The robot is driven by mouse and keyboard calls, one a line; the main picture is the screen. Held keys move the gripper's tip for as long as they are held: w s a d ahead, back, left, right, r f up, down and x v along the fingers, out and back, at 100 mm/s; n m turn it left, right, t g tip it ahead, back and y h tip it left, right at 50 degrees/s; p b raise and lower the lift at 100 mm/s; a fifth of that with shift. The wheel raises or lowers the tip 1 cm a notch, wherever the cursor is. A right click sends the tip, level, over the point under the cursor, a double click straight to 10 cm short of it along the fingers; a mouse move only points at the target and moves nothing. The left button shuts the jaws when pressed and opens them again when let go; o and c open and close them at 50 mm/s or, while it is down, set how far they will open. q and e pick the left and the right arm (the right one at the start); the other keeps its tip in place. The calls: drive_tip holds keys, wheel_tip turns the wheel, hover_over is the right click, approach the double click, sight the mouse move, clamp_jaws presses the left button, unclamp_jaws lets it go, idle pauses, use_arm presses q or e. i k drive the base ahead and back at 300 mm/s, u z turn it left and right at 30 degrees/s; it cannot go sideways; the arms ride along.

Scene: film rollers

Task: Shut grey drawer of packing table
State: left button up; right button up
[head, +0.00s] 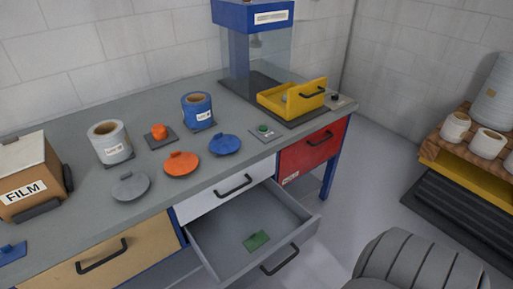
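The packing table (75,188) has a grey top and runs from the left to the back. Its grey drawer (292,212) is pulled well out at the front, below a shut pale drawer (209,200). A dark bar handle (280,260) is on the open drawer's front. A green flat piece (256,240) lies inside on the drawer floor. Neither of my grippers is in view.
A shut red drawer (310,150) and a shut tan drawer (128,255) flank it. A dark grey ribbed rounded object (420,265) is at the lower right. Rollers, lids and a film box stand on the tabletop. A loaded pallet (463,143) is at the right.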

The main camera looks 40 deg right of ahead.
sight(217, 236)
drive_tip(key=u, duration=0.15)
drive_tip(key=k, duration=0.65)
drive_tip(key=z, duration=1.35)
drive_tip(key=i, duration=0.5)
